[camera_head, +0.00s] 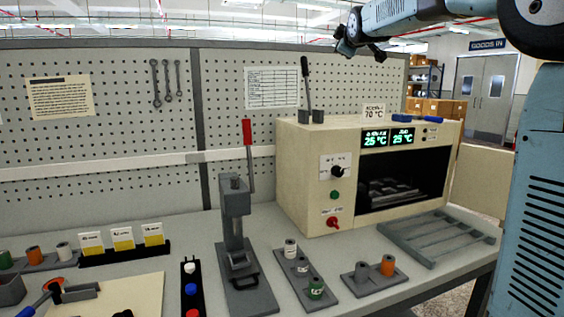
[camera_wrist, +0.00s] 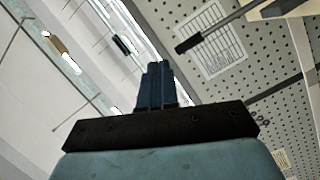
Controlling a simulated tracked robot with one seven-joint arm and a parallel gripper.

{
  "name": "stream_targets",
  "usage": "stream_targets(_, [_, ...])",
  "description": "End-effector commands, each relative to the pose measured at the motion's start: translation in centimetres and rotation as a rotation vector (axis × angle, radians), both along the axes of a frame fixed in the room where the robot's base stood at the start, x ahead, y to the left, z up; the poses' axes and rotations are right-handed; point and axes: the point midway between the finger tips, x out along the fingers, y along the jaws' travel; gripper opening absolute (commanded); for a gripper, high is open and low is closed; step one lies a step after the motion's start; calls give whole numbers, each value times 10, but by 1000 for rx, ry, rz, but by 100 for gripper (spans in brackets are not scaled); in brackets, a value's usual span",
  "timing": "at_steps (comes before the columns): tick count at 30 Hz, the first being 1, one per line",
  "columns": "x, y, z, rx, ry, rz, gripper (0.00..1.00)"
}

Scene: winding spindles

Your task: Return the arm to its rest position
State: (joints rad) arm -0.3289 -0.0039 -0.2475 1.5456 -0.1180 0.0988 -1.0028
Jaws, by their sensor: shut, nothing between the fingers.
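My arm reaches in from the top right of the head view, raised high above the bench. My gripper (camera_head: 347,48) is at its left end, in front of the top of the pegboard and above the oven. In the wrist view my gripper (camera_wrist: 157,68) shows as two dark blue fingers pressed together, with nothing between them. It touches nothing in either view.
Below stands a cream oven (camera_head: 300,170) with its door open to the right and an upright black lever (camera_head: 306,85) on top. A press with a red handle (camera_head: 247,133) stands left of it. The pegboard (camera_head: 110,130) is behind. Air around the gripper is clear.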

Motion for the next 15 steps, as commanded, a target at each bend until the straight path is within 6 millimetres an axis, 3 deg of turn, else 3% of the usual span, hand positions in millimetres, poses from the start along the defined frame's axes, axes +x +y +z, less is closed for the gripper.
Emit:
stream_targets(6, [-83, -33, -62, 242, 224, -65, 0])
stream_targets(15, [-211, -52, -162, 539, 517, -212, 0])
